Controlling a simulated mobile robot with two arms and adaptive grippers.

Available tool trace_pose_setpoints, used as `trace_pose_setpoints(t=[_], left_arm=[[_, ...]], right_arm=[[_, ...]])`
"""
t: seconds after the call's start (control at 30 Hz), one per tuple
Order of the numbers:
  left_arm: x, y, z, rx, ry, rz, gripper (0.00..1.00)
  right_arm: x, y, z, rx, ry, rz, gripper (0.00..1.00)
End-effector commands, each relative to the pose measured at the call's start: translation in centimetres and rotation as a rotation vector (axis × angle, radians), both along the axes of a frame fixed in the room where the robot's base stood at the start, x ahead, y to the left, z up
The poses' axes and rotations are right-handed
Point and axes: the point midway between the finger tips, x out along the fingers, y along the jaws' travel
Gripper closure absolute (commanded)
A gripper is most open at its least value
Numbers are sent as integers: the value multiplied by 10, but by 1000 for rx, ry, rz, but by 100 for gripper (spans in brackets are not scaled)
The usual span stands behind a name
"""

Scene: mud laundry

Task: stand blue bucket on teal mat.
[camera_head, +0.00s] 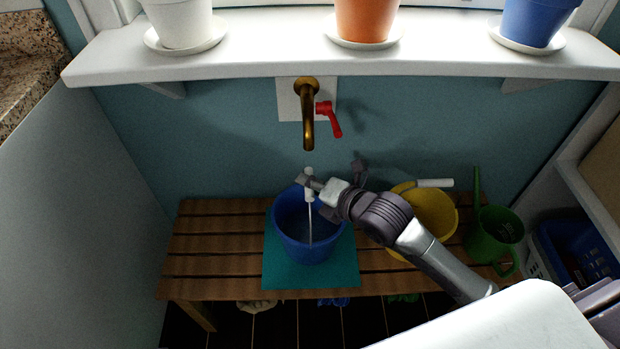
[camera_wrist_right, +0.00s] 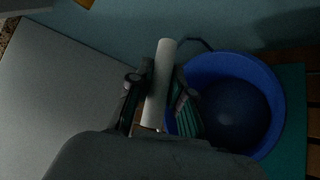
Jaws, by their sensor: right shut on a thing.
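The blue bucket (camera_head: 308,250) is upright over the teal mat (camera_head: 340,277) on the wooden bench. Mat shows on both sides and in front of the bucket; I cannot tell whether its base touches the mat. My right gripper (camera_head: 315,186) is above the bucket's back rim, shut on the white grip of its handle (camera_head: 309,190). In the right wrist view the white grip (camera_wrist_right: 160,85) lies between the fingers, with the bucket (camera_wrist_right: 265,85) and mat (camera_wrist_right: 293,120) to the right. My left gripper is not in view.
A brass tap (camera_head: 308,125) with a red lever (camera_head: 330,118) is on the wall above the bucket. A yellow bucket (camera_head: 435,215) and green watering can (camera_head: 490,235) stand to the right. Flower pots sit on the sill (camera_head: 280,60). The bench (camera_head: 205,250) left of the mat is clear.

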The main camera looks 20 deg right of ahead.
Motion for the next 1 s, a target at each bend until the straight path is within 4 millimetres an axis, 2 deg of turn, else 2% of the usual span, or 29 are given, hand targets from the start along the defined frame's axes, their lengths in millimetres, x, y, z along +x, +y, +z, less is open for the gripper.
trace_pose_setpoints(t=[0.03, 0.37, 0.4, 0.53, 0.87, 0.93, 1.0], left_arm=[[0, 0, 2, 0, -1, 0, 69], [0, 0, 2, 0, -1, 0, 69], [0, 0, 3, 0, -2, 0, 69], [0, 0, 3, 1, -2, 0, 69], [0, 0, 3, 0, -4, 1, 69], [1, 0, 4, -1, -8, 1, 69], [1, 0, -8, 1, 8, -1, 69]], right_arm=[[1, 1, 4, 5, -12, 1, 100], [1, 0, 3, 4, -13, 1, 100], [0, 0, -2, 0, -2, 0, 76], [0, 0, -2, 1, -1, 0, 56], [0, 0, 1, 2, -2, 0, 56], [-5, -3, 3, -1, -1, 0, 56], [-13, -6, 7, -2, 0, -1, 56]])
